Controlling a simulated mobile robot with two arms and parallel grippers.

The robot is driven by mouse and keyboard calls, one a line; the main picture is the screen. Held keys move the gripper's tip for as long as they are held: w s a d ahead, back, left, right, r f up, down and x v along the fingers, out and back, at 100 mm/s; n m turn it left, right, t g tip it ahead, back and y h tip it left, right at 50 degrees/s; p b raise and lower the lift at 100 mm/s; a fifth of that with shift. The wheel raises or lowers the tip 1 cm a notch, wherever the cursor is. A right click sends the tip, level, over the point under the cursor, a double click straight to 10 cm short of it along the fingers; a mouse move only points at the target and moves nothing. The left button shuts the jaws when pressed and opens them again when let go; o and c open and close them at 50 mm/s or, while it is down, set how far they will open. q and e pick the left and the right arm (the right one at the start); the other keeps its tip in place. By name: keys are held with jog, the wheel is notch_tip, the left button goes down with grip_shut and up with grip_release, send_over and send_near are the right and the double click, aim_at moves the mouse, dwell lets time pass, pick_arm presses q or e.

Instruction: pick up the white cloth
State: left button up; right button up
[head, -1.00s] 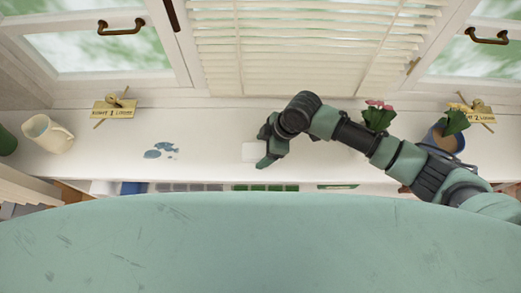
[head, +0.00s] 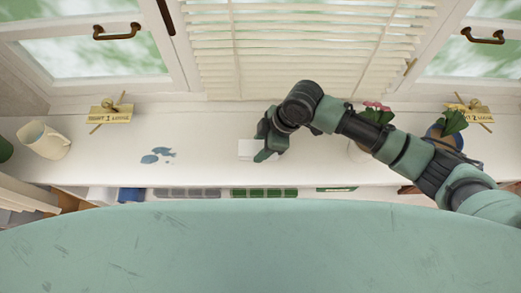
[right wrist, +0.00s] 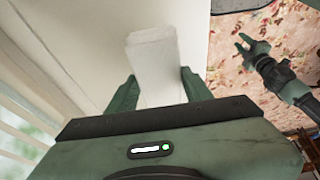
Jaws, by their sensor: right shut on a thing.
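The white cloth (head: 247,148) is a small pale folded piece over the white sill in the head view, partly hidden by my right gripper (head: 263,146). In the right wrist view the cloth (right wrist: 152,60) lies between the two green fingers of my right gripper (right wrist: 160,90), which is shut on it. I cannot tell for sure whether the cloth is clear of the sill. My left gripper (right wrist: 248,46) shows at the upper right of the right wrist view, with its fingers apart and nothing between them. It is not in the head view.
Pink flowers (head: 376,112) and a blue pot (head: 444,136) stand on the right. Slatted blinds (head: 290,50) rise behind.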

aim_at(260, 148)
notch_tip(260, 148, up, 16)
jog(key=b, duration=0.1)
jog(key=shift+f+b, duration=0.15)
jog(key=shift+b, duration=0.25)
